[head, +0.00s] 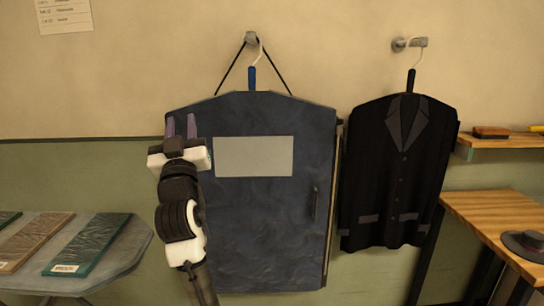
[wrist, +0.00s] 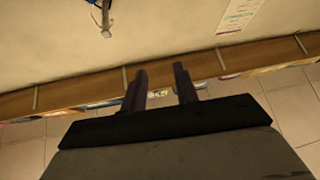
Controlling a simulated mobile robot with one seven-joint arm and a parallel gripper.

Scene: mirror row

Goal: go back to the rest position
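My gripper (head: 181,126) is raised in front of the upper left part of a dark blue garment bag (head: 260,225) in the head view. Its two purple-grey fingers point up and stand apart with nothing between them. The gap between the fingers also shows in the wrist view (wrist: 160,88). The garment bag hangs by a hanger and black cords from a wall hook (head: 251,38). My arm hides part of the bag's left side. I cannot tell how far the gripper is from the bag.
A black jacket (head: 400,190) hangs from a second hook (head: 408,43) at the right. A grey table (head: 115,250) with several flat packets stands at the lower left. A wooden table (head: 490,212) with a dark hat (head: 525,244) and a small shelf (head: 490,143) are at the right.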

